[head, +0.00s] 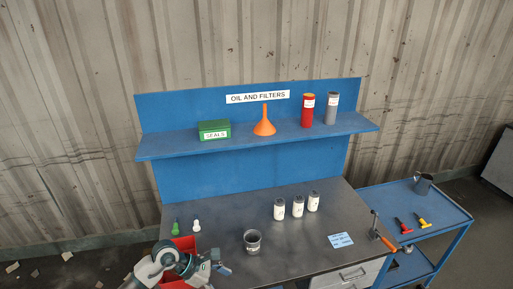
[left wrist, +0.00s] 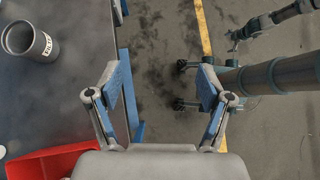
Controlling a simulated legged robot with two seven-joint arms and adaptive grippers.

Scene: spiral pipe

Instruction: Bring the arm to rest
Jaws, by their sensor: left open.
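My left gripper (head: 222,270) is at the front left of the workbench (head: 300,245), beside a red bin (head: 184,243) that my arm partly hides. In the left wrist view its jaws (left wrist: 163,88) are spread wide with nothing between them. They are above the floor, just past the bench edge. A grey metal cup (head: 252,242) stands upright on the bench, apart from the gripper. It also shows in the left wrist view (left wrist: 30,42). An arm end, likely my right gripper (left wrist: 234,34), shows small at the upper right of that view; its jaws are unclear.
Several white bottles (head: 297,206), a blue card (head: 340,240) and a hammer (head: 384,235) are on the bench. The shelf (head: 285,132) holds a green box (head: 214,129), orange funnel (head: 265,123) and two canisters. A blue cart (head: 440,208) stands at right.

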